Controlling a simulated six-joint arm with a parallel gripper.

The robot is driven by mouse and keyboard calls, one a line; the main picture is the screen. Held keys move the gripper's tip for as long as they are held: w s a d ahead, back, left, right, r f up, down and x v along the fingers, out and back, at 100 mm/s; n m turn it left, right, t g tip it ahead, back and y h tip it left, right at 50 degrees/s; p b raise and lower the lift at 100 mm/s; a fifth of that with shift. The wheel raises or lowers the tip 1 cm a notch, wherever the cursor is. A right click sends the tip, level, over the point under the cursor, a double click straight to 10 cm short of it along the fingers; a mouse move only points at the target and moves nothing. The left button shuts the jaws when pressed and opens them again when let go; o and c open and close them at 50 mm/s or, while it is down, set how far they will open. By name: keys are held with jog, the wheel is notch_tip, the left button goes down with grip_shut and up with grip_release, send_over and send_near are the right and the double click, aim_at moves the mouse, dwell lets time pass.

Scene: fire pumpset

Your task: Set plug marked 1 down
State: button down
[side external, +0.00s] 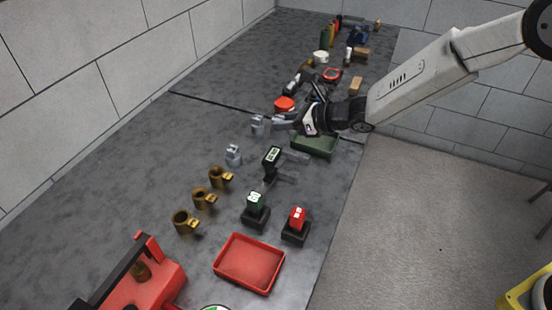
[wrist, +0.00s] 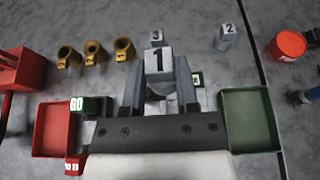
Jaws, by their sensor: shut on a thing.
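My gripper (wrist: 160,92) is shut on the grey plug marked 1 (wrist: 159,61), with a finger on each side of it and the number facing the camera. In the side view my gripper (side external: 284,121) is above the grey bench, and the held plug is hard to tell from the fingers. The plug marked 3 (wrist: 157,38) stands beyond the held plug, partly hidden by it. The plug marked 2 (wrist: 226,38) stands to the right, clear of the fingers. What lies directly under the held plug is hidden.
Several brass sockets (side external: 204,199) stand in a row. A black block (side external: 271,162), a green-topped block (side external: 256,207) and a red-topped block (side external: 297,222) stand between. Bench behind the sockets is clear.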

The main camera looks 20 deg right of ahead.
dwell(0.5)
jog(key=s+d+n+g+y, duration=0.4)
jog(key=s+d, duration=0.5)
jog(key=s, duration=0.5)
jog(key=shift+h, duration=0.5)
jog(key=shift+w+a+f, duration=0.7)
jog(key=shift+w+f, duration=0.8)
jog(key=shift+w, duration=0.7)
jog(key=shift+w+a+f, duration=0.7)
jog(key=shift+w+f, duration=0.8)
jog(key=shift+w, duration=0.7)
jog(key=shift+w+a+f, duration=0.7)
jog(key=shift+w+f, duration=0.8)
jog(key=shift+w, duration=0.7)
jog(key=shift+f, duration=0.1)
jog(key=shift+w+f, duration=0.15)
jog(key=shift+w, duration=0.05)
jog(key=shift+f+n, duration=0.3)
jog(key=shift+f, duration=1.3)
